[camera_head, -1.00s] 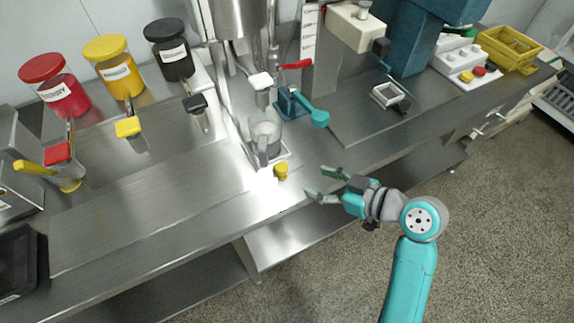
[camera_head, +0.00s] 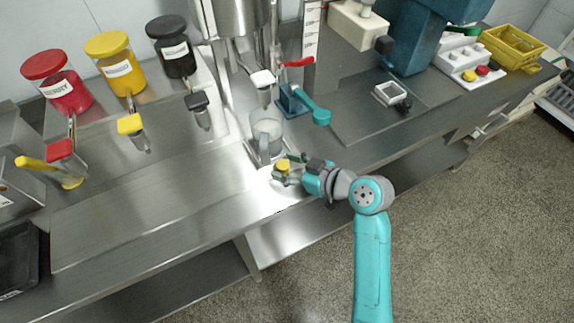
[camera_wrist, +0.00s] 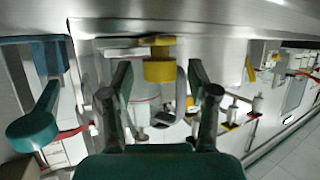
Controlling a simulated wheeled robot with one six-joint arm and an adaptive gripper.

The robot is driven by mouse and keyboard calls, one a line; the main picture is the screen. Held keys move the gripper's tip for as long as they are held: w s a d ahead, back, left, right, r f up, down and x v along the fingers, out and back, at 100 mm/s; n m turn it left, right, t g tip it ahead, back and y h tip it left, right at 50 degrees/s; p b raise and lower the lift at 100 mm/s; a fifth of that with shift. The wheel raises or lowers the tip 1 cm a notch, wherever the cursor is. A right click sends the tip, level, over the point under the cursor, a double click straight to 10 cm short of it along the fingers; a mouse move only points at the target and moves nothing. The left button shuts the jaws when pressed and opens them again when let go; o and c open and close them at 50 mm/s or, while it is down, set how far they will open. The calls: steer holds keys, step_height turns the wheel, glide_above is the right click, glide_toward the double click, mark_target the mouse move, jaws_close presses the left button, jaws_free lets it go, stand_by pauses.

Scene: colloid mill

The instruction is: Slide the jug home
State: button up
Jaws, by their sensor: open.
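The clear jug (camera_head: 266,128) stands upright on a small pale plate (camera_head: 252,153) on the steel bench, below the steel machine. A yellow knob (camera_head: 283,166) is at the plate's front right corner, beside the jug. My gripper (camera_head: 284,170) is open at the knob, with its fingers around or just beside it. In the wrist view, the yellow knob (camera_wrist: 160,69) appears between the two open fingertips (camera_wrist: 160,82), with space on both sides. Contact is not visible. The jug's lower part is partly hidden behind its handle.
A teal-handled valve (camera_head: 308,107) and a red lever (camera_head: 297,63) are behind the jug. Red, yellow and black jars (camera_head: 170,55) with spouts line the left. A small square tray (camera_head: 388,94) lies right. The bench left of the jug is clear.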

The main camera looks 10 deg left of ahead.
jaws_close()
steer(key=shift+a, duration=0.1)
